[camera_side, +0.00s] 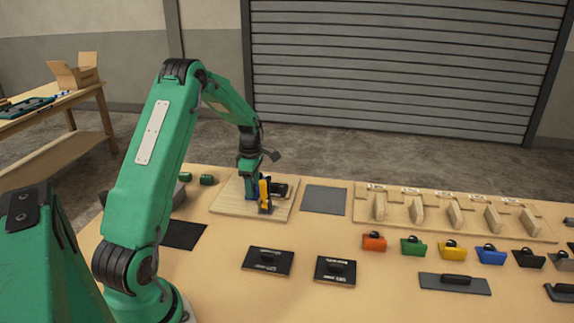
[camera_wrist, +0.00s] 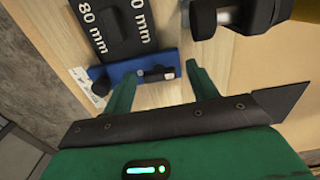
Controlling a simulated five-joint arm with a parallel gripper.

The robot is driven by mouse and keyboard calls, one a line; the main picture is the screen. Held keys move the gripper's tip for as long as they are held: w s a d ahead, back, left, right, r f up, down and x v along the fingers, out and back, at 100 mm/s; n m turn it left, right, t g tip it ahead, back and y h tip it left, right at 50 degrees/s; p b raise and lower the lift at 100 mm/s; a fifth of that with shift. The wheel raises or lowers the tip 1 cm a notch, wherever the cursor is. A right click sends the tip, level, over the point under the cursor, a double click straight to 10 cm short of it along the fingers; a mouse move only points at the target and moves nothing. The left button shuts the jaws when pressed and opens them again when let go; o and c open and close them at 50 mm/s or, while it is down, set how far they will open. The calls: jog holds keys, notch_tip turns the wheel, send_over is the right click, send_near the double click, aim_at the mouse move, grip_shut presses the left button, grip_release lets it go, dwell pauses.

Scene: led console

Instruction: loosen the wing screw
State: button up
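My gripper (camera_wrist: 161,74) is open in the wrist view, its two green fingers well apart. A blue block (camera_wrist: 130,68) lies just beyond the fingertips. A small dark piece with a pale end (camera_wrist: 158,73) sits on the block between the fingertips and looks like the wing screw, though its shape is too small to be sure. I see no finger clearly touching it. In the side view my gripper is low over a wooden board (camera_side: 225,206), by a yellow piece (camera_side: 265,190) and a dark part (camera_side: 279,189). The fingertips and screw cannot be made out there.
Black plates marked in mm (camera_wrist: 112,28) lie beyond the block, with a dark cylinder (camera_wrist: 222,16) at right. On the table, a grey mat (camera_side: 324,199) lies right of the board, black plates (camera_side: 268,261) in front, and a rack with wooden pegs (camera_side: 455,216) farther right.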

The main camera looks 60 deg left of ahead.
aim_at(254, 187)
jog(key=shift+r, duration=0.1)
jog(key=shift+r, duration=3.85)
jog(key=shift+d, duration=0.1)
jog(key=shift+d+r, duration=0.2)
jog(key=shift+r, duration=0.1)
jog(key=s+d+r+m+t+y, duration=0.1)
jog(key=s+d+r+m, duration=0.1)
jog(key=d+r+m, duration=0.6)
jog(key=s+d+r+m+t, duration=0.2)
jog(key=d+r+m, duration=0.3)
jog(key=d, duration=0.5)
jog(key=s+d+m+t+h, duration=0.1)
jog(key=s+d+m+t, duration=0.1)
jog(key=s+d+m, duration=1.1)
jog(key=shift+s+d+m+t, duration=0.25)
jog(key=shift+s+m+t, duration=0.1)
jog(key=shift+m, duration=0.25)
